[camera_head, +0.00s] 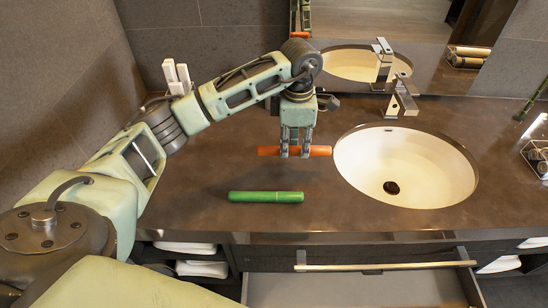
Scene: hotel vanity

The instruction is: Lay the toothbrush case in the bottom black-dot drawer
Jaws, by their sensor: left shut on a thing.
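My left gripper (295,154) points down and is shut on an orange tube (320,151), gripping it across its middle. The tube lies level, left of the sink, over the dark counter; I cannot tell if it touches the counter. A similar green tube (265,197) lies on the counter nearer the front edge. I cannot tell by looks which tube is the toothbrush case. A drawer (350,288) with a long bar handle (380,266) stands open below the counter and its visible inside looks empty. No black dot shows on it. My right gripper is out of view.
The white oval sink (435,150) with its faucet (403,95) takes up the right of the counter (200,205). Folded white towels (203,268) sit on shelves at lower left. A tray of small items (538,155) stands at far right. A mirror is behind.

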